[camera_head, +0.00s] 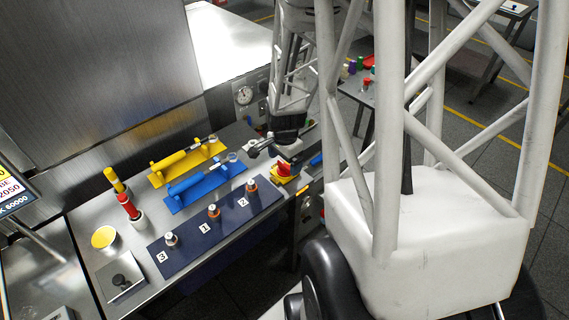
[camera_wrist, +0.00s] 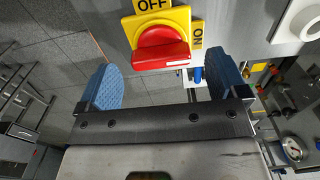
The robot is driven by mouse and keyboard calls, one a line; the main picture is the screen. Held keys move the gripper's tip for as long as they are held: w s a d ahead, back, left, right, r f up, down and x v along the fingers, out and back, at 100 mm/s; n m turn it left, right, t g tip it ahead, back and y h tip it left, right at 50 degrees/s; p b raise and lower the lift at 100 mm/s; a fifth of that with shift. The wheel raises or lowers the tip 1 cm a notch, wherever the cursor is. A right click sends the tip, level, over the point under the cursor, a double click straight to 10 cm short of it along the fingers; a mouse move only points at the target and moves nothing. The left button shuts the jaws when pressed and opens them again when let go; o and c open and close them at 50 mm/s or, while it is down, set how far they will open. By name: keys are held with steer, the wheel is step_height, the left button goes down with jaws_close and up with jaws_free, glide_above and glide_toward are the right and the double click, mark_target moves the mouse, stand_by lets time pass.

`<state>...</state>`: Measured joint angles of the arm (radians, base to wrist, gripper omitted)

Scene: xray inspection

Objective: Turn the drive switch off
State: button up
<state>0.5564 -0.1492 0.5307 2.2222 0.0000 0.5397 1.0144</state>
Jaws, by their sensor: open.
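The drive switch is a red knob (camera_wrist: 160,48) on a yellow square plate (camera_wrist: 182,17). An OFF label (camera_wrist: 153,4) is above it and an ON label (camera_wrist: 197,35) is to its right. The knob's grip bar lies roughly crosswise in the wrist view, with its right end towards ON. My gripper (camera_wrist: 163,75) is open, its two blue-padded fingers on either side of and below the knob, with nothing between them.
A dark blue panel (camera_head: 187,246) carries several numbered posts left of the switch. Blue (camera_head: 205,188) and yellow (camera_head: 187,162) trays lie behind it. A gauge (camera_head: 244,95) is on the machine wall. A white knob (camera_wrist: 298,20) is right of the switch in the wrist view.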

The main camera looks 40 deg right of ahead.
steer(key=shift+f, duration=0.95)
steer(key=c, duration=0.9)
